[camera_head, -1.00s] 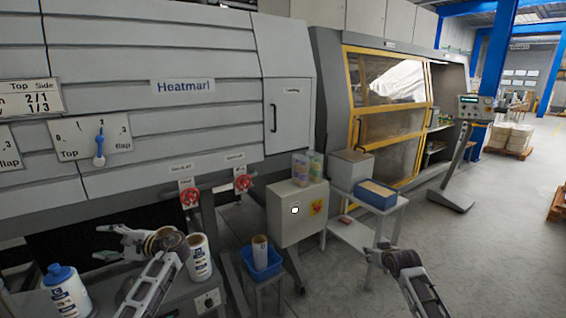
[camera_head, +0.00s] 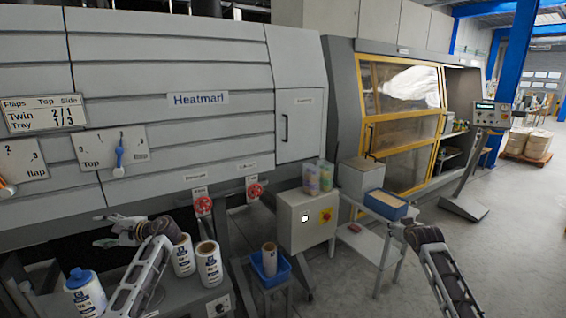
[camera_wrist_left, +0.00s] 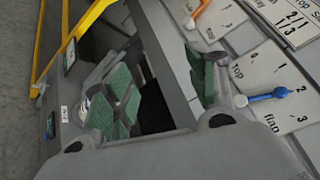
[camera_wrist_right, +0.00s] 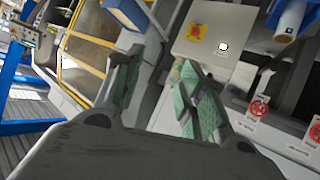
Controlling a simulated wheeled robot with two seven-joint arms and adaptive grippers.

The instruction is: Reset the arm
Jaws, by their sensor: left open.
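My left gripper (camera_head: 103,231) is over the grey bench at the lower left of the head view, pointing left. Its two green-padded fingers stand apart with nothing between them in the left wrist view (camera_wrist_left: 165,78). My right gripper (camera_head: 392,230) is in front of the small side table at the right. Its fingers are small and partly hidden by my wrist there. In the right wrist view (camera_wrist_right: 155,78) its green-padded fingers are apart and empty.
A blue-capped bottle (camera_head: 86,296) and two white-and-blue rolls (camera_head: 208,264) stand close to my left arm. A blue bin (camera_head: 270,270) with a roll, a grey control box (camera_head: 305,222) and a blue tray (camera_head: 386,205) are farther right. Open floor lies at the right.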

